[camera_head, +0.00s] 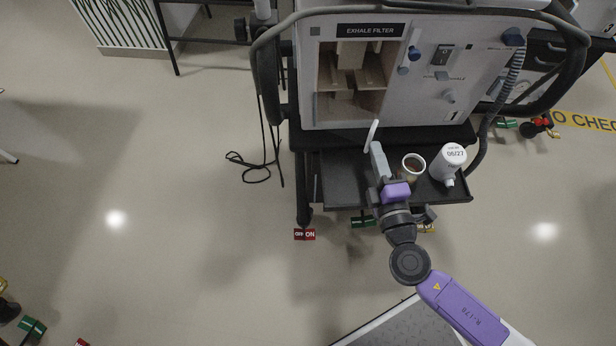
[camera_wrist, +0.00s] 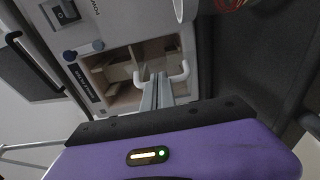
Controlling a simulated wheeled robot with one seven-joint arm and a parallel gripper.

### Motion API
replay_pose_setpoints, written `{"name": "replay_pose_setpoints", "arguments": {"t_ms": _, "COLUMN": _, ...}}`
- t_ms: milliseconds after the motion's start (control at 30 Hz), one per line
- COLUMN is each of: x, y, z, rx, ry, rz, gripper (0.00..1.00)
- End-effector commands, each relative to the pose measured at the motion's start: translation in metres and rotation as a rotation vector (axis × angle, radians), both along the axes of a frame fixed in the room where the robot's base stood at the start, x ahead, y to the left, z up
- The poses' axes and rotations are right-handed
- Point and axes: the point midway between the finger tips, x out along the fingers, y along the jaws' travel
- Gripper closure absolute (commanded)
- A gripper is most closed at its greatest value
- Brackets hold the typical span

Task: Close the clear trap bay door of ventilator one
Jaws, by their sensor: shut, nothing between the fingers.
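The ventilator (camera_head: 440,100) has a bay (camera_head: 352,105) under an "EXHALE FILTER" label, with tan inner parts in plain view. A white bar-like handle (camera_head: 372,134) stands out in front of the bay's lower right side. In the wrist view the handle (camera_wrist: 184,72) shows on both sides of my fingertips, its middle hidden behind them. The clear door panel itself cannot be made out, so its exact angle is unclear. My gripper (camera_head: 376,148) is shut and empty, its tips at or very near the handle; contact cannot be told. It also shows in the wrist view (camera_wrist: 157,90).
Below the bay, a black tray (camera_head: 345,190) holds a white cup (camera_head: 413,162) and a white bottle (camera_head: 450,163) right of my gripper. A grey hose (camera_head: 505,85) hangs at the right. A black cable (camera_head: 262,165) lies left. The floor at left is mostly clear.

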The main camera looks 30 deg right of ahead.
Motion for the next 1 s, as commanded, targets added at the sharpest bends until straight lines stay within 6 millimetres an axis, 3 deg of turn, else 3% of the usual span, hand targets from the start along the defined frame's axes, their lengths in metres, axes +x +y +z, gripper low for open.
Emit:
{"name": "replay_pose_setpoints", "arguments": {"t_ms": 133, "x": 0.009, "y": -0.022, "z": -0.002, "rx": 0.0, "ry": -0.002, "rz": -0.005, "gripper": 1.0}}
{"name": "replay_pose_setpoints", "arguments": {"t_ms": 400, "x": 0.024, "y": -0.046, "z": -0.001, "rx": 0.002, "ry": -0.002, "rz": -0.003, "gripper": 1.0}}
{"name": "replay_pose_setpoints", "arguments": {"t_ms": 1000, "x": 0.033, "y": -0.058, "z": 0.0, "rx": 0.0, "ry": 0.0, "rz": -0.001, "gripper": 1.0}}
